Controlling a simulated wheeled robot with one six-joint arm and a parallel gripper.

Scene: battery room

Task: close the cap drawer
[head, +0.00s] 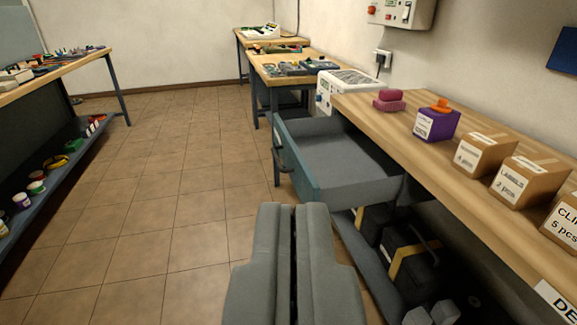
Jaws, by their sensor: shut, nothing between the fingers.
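An open drawer (297,165) with a blue-grey front juts out to the left from under the wooden bench on the right. Its inside looks empty, and a dark handle (281,153) is on its front. No label reading "cap" shows on it. My gripper (291,212) is at the bottom middle, its two grey fingers together and empty. It appears nearer to me than the drawer and apart from it.
The bench top (440,163) carries a purple box (436,125), a pink object (388,100) and several cardboard boxes. Dark cases (408,262) stand on the shelf below. The tiled floor (150,200) is clear. A bench (55,75) stands left.

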